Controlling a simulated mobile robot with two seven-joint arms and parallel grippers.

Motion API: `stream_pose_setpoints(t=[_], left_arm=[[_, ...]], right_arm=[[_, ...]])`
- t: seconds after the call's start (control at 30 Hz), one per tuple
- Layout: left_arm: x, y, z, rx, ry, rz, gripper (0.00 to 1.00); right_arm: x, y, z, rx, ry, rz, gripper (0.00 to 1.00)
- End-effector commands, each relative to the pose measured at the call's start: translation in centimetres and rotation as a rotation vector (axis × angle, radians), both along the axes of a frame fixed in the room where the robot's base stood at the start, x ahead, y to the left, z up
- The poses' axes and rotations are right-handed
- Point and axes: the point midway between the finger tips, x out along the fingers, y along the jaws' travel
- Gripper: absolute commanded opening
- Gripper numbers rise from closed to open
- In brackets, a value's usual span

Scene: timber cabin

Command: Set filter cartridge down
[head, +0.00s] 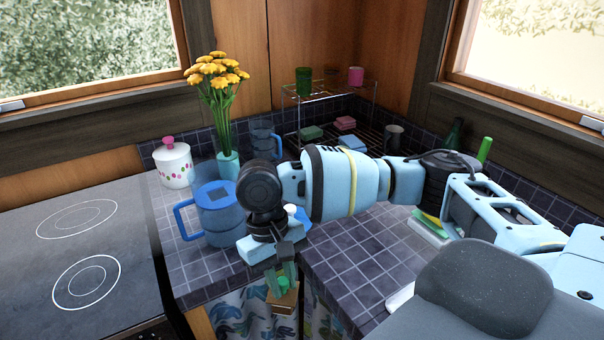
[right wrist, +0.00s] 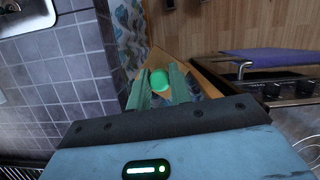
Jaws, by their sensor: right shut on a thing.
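My right gripper (head: 283,278) is past the front edge of the tiled counter, pointing down. It is shut on a small bright green rounded thing, seen between the fingertips (right wrist: 162,82) in the right wrist view, which I take to be the filter cartridge (right wrist: 160,80). Most of it is hidden by the fingers in the head view. A blue pitcher (head: 215,212) with a handle and a blue lid stands upright on the counter, left of my right wrist. My left gripper is not in view.
A wooden edge or panel (head: 287,303) is just below the right gripper, in front of a patterned curtain (head: 242,315). A stove top (head: 80,250) is at left. A white dotted jar (head: 173,163), flower vase (head: 227,165) and wire rack stand behind. Bare tiles (head: 345,270) lie at right.

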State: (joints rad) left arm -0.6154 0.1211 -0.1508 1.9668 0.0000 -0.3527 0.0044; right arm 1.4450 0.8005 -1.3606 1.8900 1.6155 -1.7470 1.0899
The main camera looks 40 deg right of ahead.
Motion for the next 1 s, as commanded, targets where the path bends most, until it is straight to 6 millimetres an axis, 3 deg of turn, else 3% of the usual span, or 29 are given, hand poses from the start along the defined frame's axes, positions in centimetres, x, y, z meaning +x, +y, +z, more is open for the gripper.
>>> stream_pose_setpoints(t=[0.27,1.0], left_arm=[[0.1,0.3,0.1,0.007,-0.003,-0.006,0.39],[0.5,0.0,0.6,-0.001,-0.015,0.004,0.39]], right_arm=[[1.6,-0.6,0.3,-0.002,0.001,0.202,0.0],[8.9,-6.4,2.3,-0.014,0.0,1.276,0.0]])
